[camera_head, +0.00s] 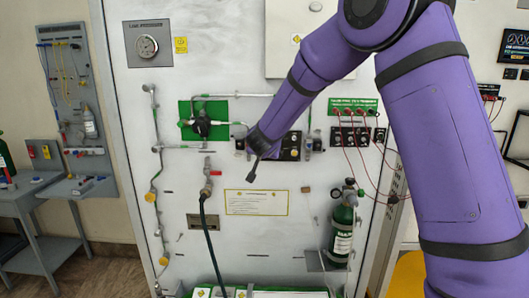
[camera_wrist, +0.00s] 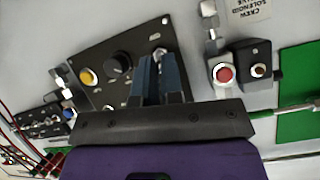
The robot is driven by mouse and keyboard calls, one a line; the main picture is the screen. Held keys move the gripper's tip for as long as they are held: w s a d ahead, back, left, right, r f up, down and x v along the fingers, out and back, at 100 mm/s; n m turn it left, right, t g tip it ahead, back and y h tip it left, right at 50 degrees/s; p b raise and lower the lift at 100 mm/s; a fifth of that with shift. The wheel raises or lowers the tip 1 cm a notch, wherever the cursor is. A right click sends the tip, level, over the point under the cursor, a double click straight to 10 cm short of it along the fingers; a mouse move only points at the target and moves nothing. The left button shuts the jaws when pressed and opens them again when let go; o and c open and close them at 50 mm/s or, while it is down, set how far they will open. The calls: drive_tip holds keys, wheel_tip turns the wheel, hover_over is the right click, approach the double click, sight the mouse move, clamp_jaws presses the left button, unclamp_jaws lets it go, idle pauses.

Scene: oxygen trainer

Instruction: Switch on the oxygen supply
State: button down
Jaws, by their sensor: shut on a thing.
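My gripper (camera_wrist: 158,62) is shut, its two dark blue fingers close together at the edge of a black control panel (camera_wrist: 105,92). A small metallic toggle switch (camera_wrist: 160,50) shows at the fingertips, partly hidden by them. The panel also carries a black round knob (camera_wrist: 121,62) and a yellow button (camera_wrist: 88,76). In the head view the panel (camera_head: 290,146) is partly behind my purple arm, and the fingers cannot be made out clearly. A green oxygen cylinder (camera_head: 343,235) stands upright at the lower right of the white board.
Beside the panel are a red button (camera_wrist: 224,73) and a dark box (camera_wrist: 258,62). A green plate with a black valve (camera_head: 203,125) is left of my gripper. A hose (camera_head: 211,245) hangs below. Red leads (camera_head: 362,160) hang to the right.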

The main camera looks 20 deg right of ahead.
drive_tip(key=c, duration=1.3)
unclamp_jaws()
drive_tip(key=shift+o, duration=0.2)
drive_tip(key=shift+r, duration=0.1)
drive_tip(key=v, duration=1)
drive_tip(key=shift+s, duration=0.35)
drive_tip(key=shift+a, duration=0.1)
drive_tip(key=shift+r, duration=0.1)
